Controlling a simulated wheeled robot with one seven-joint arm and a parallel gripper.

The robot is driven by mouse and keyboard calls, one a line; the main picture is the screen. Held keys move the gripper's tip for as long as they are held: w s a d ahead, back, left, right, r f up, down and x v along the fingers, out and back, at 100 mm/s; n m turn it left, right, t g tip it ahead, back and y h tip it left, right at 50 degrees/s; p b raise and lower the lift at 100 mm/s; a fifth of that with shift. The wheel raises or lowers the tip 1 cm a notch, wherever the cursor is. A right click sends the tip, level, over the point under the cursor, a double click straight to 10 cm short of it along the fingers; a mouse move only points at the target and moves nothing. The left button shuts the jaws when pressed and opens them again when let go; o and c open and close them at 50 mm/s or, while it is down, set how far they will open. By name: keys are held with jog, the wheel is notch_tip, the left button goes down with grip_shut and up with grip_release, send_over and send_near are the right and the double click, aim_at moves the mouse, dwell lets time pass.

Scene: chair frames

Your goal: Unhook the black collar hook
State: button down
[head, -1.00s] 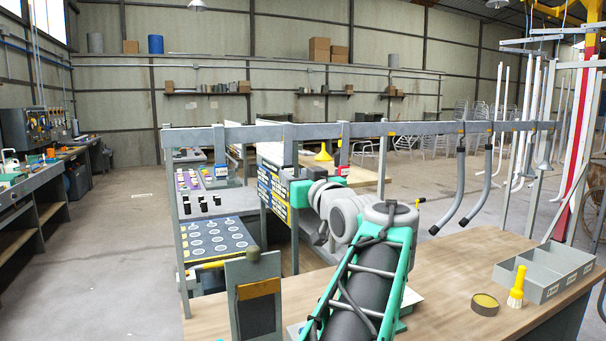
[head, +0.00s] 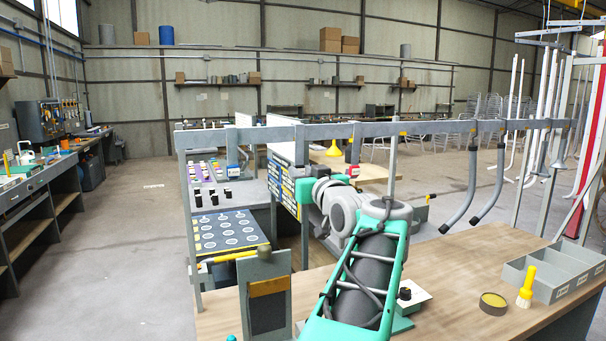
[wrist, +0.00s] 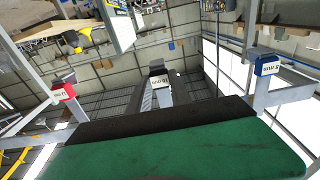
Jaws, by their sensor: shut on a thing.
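The black collar hook (wrist: 158,71), with a white label that seems to read 10 mm, is in the middle of the wrist view. In the head view my gripper (head: 299,188) is small and partly covered by my wrist, just under the grey rail (head: 260,134); the black hook cannot be made out there.
A blue-tagged collar (head: 232,171) and a red-tagged collar (head: 354,171) hang on either side. Two curved grey tubes (head: 474,185) hang farther right. A wooden bench (head: 450,262) below carries a grey divided tray (head: 556,270), a yellow brush (head: 526,285) and a round tin (head: 493,303).

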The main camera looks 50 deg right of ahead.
jog(key=shift+r+p, duration=0.65)
jog(key=shift+r, duration=0.5)
dwell(0.4)
jog(key=shift+s, duration=0.1)
jog(key=shift+b+v, duration=1.1)
jog(key=shift+v, duration=0.25)
jog(key=shift+s+a+r, duration=0.1)
jog(key=shift+r, duration=0.05)
jog(key=b, duration=0.2)
send_near(299, 160)
jog(key=shift+r, duration=0.65)
